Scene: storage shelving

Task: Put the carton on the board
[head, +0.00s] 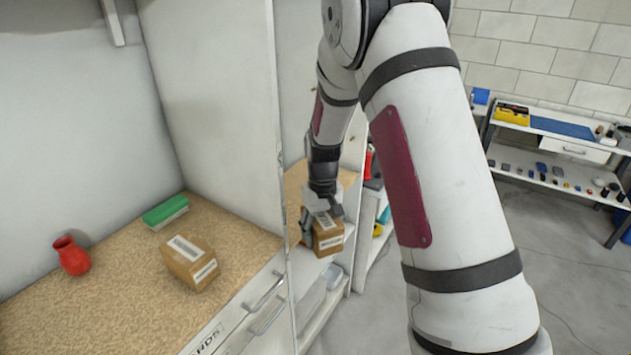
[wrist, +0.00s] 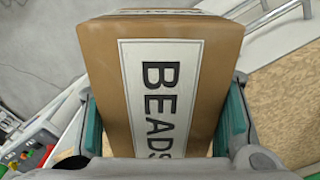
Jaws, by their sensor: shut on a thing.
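A brown carton (head: 328,243) with a white label is held by my gripper (head: 322,214), out in front of the shelving, to the right of a pale upright panel. In the wrist view the carton (wrist: 218,60) fills the middle, and its label reads "BEADS". The teal finger pads press on its left and right sides. A tan speckled board surface (head: 115,300) covers the left bay's shelf. More of this speckled surface (wrist: 296,120) shows at the right of the wrist view. I cannot tell which surface is the task's board. The carton's underside is hidden.
A second brown carton (head: 190,262), a red vase (head: 71,255) and a green-topped block (head: 165,212) stand on the left bay's surface. The upright panel (head: 215,120) separates the bays. Drawer handles (head: 265,305) jut out below. A shelf unit (head: 560,140) with small items stands far right.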

